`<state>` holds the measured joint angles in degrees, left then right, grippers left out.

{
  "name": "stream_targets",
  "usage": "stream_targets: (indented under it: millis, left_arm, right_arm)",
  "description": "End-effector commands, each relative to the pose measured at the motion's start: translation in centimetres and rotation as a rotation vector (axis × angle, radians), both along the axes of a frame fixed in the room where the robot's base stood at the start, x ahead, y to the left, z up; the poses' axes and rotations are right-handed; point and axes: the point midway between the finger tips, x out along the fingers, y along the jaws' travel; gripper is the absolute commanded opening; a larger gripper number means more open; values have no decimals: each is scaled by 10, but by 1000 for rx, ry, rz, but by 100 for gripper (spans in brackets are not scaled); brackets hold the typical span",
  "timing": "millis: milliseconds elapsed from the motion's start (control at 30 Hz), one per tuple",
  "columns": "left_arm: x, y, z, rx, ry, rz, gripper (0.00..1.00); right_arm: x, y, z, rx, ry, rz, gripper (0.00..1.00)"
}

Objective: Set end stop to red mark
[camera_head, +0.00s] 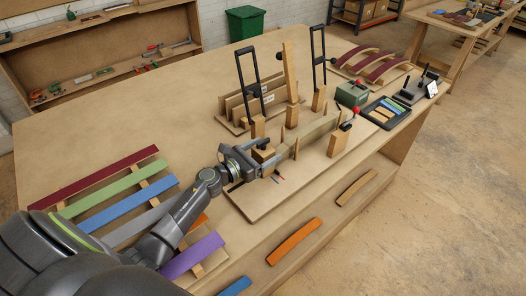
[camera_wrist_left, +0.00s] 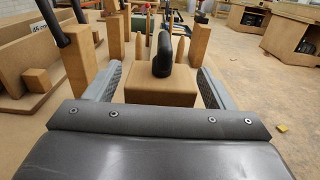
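My left gripper (camera_head: 262,156) is low over the near left end of the wooden jig board (camera_head: 250,207). In the left wrist view its two fingers (camera_wrist_left: 160,78) stand apart, one on each side of a wooden block with an upright black handle (camera_wrist_left: 160,58), which looks like the end stop. Narrow gaps seem to show beside the block, and I cannot tell if the fingertips touch it. In the head view the gripper partly hides this block (camera_head: 263,153). A tiny red spot (camera_head: 281,178) lies on the board near the gripper; I cannot tell if it is the red mark. My right gripper is not in view.
Black-handled clamp frames (camera_head: 249,87) and wooden posts (camera_head: 291,85) rise behind the jig. Coloured strips (camera_head: 115,190) lie at the left. A green box (camera_head: 352,94) and a dark tray (camera_head: 387,111) stand at the right. The bench's back left is clear.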

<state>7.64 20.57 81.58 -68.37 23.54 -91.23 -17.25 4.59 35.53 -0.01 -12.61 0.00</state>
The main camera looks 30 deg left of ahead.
Motion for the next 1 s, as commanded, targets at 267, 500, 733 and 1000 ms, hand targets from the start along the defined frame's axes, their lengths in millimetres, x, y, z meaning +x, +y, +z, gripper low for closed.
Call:
stream_targets:
  millis: [267, 500, 733, 1000]
  left_arm:
    - [-6, 3, -1, 1, 1, 0, 76]
    - [-44, 19, -4, 4, 2, 0, 76]
    - [-91, 38, -7, 6, 2, -2, 76]
    - [-133, 55, -7, 5, 1, -2, 76]
  right_arm:
    - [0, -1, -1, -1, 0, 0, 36]
    - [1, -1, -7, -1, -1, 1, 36]
    - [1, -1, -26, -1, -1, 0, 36]
    - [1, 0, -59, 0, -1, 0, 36]
